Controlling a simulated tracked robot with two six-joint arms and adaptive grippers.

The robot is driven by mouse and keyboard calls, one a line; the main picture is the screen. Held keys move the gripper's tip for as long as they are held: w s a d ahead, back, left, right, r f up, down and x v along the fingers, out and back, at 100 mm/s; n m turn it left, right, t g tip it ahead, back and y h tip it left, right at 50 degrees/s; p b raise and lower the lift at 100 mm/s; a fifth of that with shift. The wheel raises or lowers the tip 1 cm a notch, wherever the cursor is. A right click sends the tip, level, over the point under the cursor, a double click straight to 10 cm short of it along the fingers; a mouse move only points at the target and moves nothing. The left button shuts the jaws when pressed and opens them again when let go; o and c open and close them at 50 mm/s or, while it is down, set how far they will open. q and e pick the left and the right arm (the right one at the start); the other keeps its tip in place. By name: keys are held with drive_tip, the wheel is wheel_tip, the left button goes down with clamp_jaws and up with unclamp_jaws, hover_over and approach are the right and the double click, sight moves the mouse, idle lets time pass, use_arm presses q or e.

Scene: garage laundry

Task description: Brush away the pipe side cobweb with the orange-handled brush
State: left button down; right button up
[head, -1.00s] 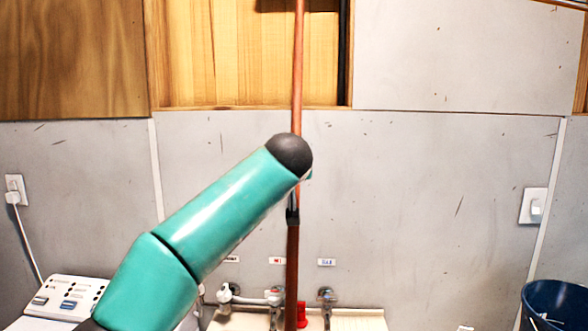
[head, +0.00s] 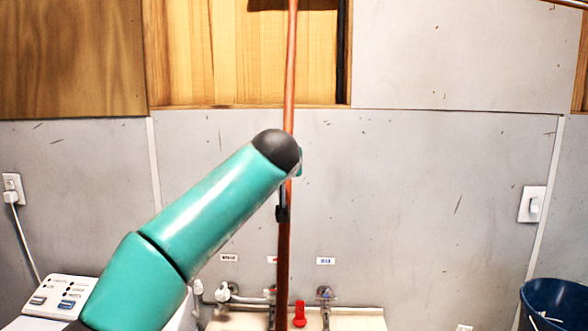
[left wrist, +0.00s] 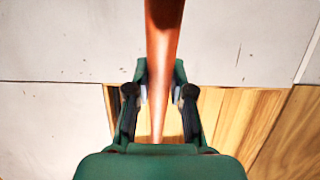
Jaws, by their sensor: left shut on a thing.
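The brush's long orange handle (head: 290,75) stands almost upright in the head view, leaning slightly right towards its top, and runs out of the picture at the top. My left gripper (head: 283,212) is shut on this handle, partly hidden behind my left arm. In the left wrist view the handle (left wrist: 163,40) passes between the two fingers of my left gripper (left wrist: 160,92). The brush head cannot be made out. No cobweb can be made out in either view. My right gripper is not in view.
A copper-coloured pipe (head: 568,4) shows at the top right corner. Behind are a grey wall (head: 420,170) and a wood-panelled recess (head: 220,50). Below are a sink with taps (head: 325,295), a washing machine (head: 68,286) at left and a blue bin (head: 555,300) at right.

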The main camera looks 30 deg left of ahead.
use_arm(q)
drive_tip(key=shift+w+d, duration=0.35)
drive_tip(key=shift+d, duration=0.15)
idle(0.9)
drive_tip(key=shift+s+d+b, duration=0.45)
drive_tip(key=shift+s+b, duration=0.25)
